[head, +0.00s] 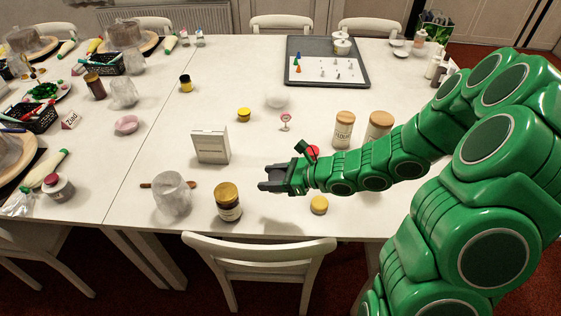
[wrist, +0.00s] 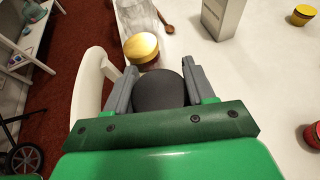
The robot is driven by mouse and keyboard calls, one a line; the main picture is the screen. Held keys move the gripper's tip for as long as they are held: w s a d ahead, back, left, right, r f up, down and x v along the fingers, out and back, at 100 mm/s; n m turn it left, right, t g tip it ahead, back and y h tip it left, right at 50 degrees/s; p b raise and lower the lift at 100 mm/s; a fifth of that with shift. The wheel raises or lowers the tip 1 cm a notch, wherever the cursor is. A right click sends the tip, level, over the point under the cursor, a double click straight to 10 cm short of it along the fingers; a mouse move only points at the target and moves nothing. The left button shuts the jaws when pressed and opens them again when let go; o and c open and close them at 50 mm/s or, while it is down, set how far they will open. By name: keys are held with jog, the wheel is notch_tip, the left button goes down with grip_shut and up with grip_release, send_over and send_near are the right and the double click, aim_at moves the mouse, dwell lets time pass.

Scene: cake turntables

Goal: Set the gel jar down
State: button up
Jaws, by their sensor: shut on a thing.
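My gripper (head: 272,180) is over the front part of the white table in the head view. In the wrist view my gripper (wrist: 163,74) has its two grey fingers on either side of a dark, rounded thing, which I take to be the gel jar (wrist: 159,92). Only its smooth dark top shows; any label is hidden. It cannot be clearly made out in the head view. A shadow lies on the table below my gripper, which looks raised above the top.
A gold-lidded jar (head: 228,202) stands close left of my gripper, with a clear glass (head: 172,193) beyond it. A white box (head: 210,146) stands behind. A small yellow-lidded jar (head: 319,205) is near the front edge. Free table (head: 270,222) lies between these jars.

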jog(key=w+d+m+t+h, duration=0.4)
jog(key=w+m+t, duration=0.2)
jog(key=w, duration=0.7)
jog(key=shift+w+a+f, duration=0.55)
jog(key=shift+w+f, duration=1.15)
jog(key=shift+w, duration=0.45)
jog(key=shift+w+a+f, duration=0.5)
jog(key=shift+w+f, duration=1.25)
jog(key=shift+w, duration=0.35)
jog(key=shift+w+a+f, duration=0.55)
jog(key=shift+w+f, duration=1.15)
jog(key=shift+w, duration=0.45)
jog(key=shift+w+a+f, duration=0.1)
jog(key=shift+w+f, duration=0.15)
jog(key=shift+f, duration=0.25)
jog(key=shift+f+y, duration=0.3)
jog(key=shift+f, duration=1)
jog(key=shift+f, duration=0.1)
jog(key=o, duration=1.1)
jog(key=shift+c, duration=0.2)
